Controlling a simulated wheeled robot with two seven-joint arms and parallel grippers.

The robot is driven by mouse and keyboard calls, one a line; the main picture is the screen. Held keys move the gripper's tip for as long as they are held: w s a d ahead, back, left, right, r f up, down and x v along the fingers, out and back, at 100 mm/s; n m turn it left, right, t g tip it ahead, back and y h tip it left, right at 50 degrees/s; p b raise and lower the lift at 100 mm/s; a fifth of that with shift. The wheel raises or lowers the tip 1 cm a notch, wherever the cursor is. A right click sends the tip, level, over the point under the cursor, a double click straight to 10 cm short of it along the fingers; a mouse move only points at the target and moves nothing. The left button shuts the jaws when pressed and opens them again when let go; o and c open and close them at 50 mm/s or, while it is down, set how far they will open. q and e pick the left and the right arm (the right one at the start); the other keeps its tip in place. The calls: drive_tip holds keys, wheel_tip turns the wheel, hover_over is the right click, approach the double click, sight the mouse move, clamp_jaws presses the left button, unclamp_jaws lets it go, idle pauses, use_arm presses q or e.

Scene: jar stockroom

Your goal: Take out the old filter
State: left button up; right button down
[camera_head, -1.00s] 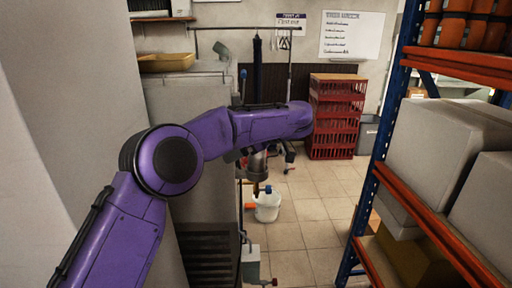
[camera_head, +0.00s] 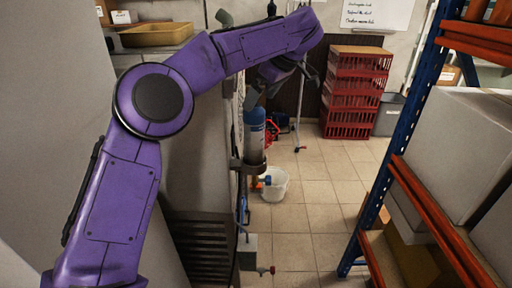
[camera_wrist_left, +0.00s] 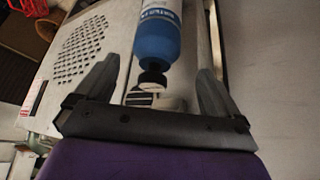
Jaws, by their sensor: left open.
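The old filter (camera_head: 256,138) is a grey-white cylinder with a blue top. It stands upright in a dark bracket (camera_head: 246,166) at the side of the grey machine (camera_head: 198,160). My left gripper (camera_head: 284,86) is open and empty, just above the filter's top, pointing down. In the left wrist view the filter (camera_wrist_left: 158,40), with its blue end and black cap, lies between the spread fingers of the gripper (camera_wrist_left: 158,70). I cannot tell whether they touch it. My right gripper is not in view.
A white bucket (camera_head: 274,186) stands on the tiled floor below the filter. Stacked red crates (camera_head: 355,95) stand at the back. A blue and orange rack (camera_head: 400,160) borders the right. Floor between is clear.

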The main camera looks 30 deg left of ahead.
sight(259, 106)
use_arm(q)
drive_tip(key=x, duration=0.4)
drive_tip(key=w+x, duration=0.1)
drive_tip(key=x, duration=0.1)
drive_tip(key=shift+d+f, duration=0.3)
drive_tip(key=shift+d, duration=0.05)
drive_tip(key=shift+s+r, duration=0.2)
drive_tip(key=shift+s, duration=0.15)
drive_tip(key=shift+c, duration=0.4)
clamp_jaws()
